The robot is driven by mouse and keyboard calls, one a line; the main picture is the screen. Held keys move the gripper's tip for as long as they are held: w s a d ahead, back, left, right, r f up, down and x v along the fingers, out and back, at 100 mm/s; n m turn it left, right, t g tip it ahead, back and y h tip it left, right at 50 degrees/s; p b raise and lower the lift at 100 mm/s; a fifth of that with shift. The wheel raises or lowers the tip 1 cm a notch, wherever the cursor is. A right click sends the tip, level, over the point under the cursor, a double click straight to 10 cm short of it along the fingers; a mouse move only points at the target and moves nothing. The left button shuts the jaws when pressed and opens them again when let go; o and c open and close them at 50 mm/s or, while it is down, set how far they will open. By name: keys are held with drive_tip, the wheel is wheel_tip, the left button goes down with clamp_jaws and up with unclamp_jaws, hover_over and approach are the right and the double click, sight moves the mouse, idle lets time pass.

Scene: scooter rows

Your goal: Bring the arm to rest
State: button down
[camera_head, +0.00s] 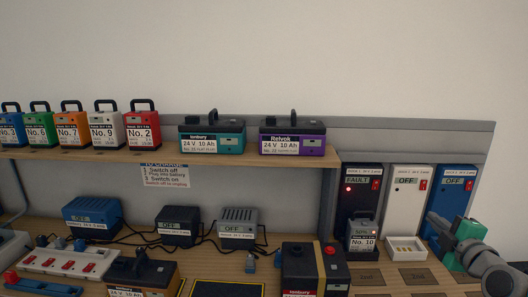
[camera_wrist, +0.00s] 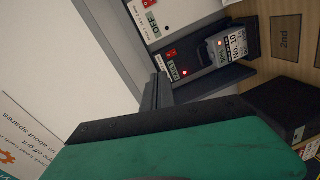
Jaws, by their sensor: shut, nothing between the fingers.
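My gripper (camera_head: 460,244) is at the lower right of the head view, in front of the blue charger (camera_head: 457,186) marked OFF, and covers part of it. It is shut and empty. I cannot tell whether it touches the charger.
The black charger (camera_head: 358,187) reads FAULT with a red light and holds grey pack No. 10 (camera_head: 362,237). The white charger (camera_head: 408,185) reads OFF, its bay (camera_head: 406,250) empty. Battery packs line the shelf (camera_head: 280,160). Power strips and more packs crowd the bench.

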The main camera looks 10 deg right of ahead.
drive_tip(key=s+a+f+m+g+y, duration=0.1)
drive_tip(key=s+f+m+g, duration=0.35)
drive_tip(key=f+m, duration=0.4)
drive_tip(key=s+a+f+m+g+y, duration=0.1)
drive_tip(key=s+f+m+g, duration=0.2)
drive_tip(key=s+f+m, duration=0.5)
drive_tip(key=s+a+f+m+g+y, duration=0.3)
drive_tip(key=s+a+f+m+g, duration=0.35)
drive_tip(key=a+f, duration=0.25)
drive_tip(key=w+a+r+n, duration=0.3)
drive_tip(key=a, duration=0.7)
drive_tip(key=w+a+r+n+p, duration=0.1)
drive_tip(key=w+a+r+n, duration=0.2)
drive_tip(key=a, duration=0.7)
drive_tip(key=w+a+r+n+t+p, duration=0.1)
drive_tip(key=w+a+r+n, duration=0.2)
drive_tip(key=a, duration=0.7)
drive_tip(key=shift+w+a+r+n, duration=0.2)
drive_tip(key=shift+w+n, duration=0.65)
drive_tip(key=shift+n, duration=0.15)
